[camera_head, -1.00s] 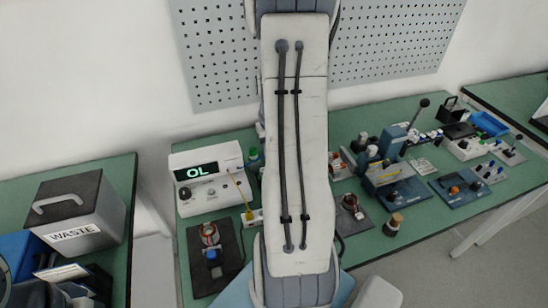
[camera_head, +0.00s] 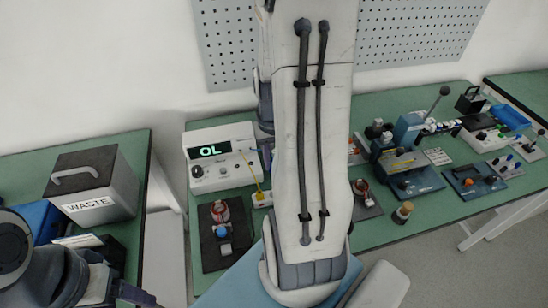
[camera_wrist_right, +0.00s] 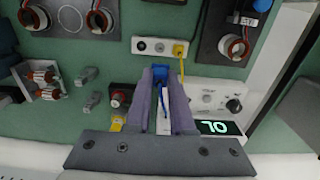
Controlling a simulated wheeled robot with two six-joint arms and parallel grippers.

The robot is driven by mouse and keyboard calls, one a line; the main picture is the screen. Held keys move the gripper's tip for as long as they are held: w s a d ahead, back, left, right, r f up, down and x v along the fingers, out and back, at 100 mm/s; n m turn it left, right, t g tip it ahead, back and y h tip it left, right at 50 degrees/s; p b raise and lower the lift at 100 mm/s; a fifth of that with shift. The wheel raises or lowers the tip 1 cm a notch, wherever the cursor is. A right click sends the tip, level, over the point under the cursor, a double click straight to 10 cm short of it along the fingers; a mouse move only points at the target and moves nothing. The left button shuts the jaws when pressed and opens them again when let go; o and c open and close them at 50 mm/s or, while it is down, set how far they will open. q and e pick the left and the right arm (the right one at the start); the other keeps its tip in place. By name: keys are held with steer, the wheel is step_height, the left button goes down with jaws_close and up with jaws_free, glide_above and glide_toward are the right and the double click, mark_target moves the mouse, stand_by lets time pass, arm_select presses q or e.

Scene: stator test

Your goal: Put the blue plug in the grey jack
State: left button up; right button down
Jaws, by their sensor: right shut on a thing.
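My right gripper (camera_wrist_right: 161,82) is shut on the blue plug (camera_wrist_right: 160,72) in the right wrist view. The plug shows at the fingertips, in front of the pale jack block (camera_wrist_right: 150,56). The blue plug looks apart from the block, though the gap is hard to judge. In the head view my right arm hides its gripper. My left gripper (camera_head: 138,294) is partly visible at bottom left; its jaws are unclear.
The meter (camera_head: 222,158) reading OL stands beside the jack block (camera_head: 262,199). A dark plate with a wound stator (camera_head: 221,211) lies in front of it. A waste box (camera_head: 93,185) stands on the left bench. Several fixtures, including a blue press (camera_head: 409,130), fill the right side.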

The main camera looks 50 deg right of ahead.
steer(key=shift+f+b, duration=3.6)
steer(key=shift+f, duration=1.35)
steer(key=shift+f, duration=0.35)
steer(key=shift+f+b, duration=0.3)
steer(key=shift+f, duration=0.55)
steer(key=c, duration=0.7)
jaws_free()
step_height(320, 180, up, 10)
steer(key=shift+r+p, duration=0.25)
steer(key=shift+p, duration=0.4)
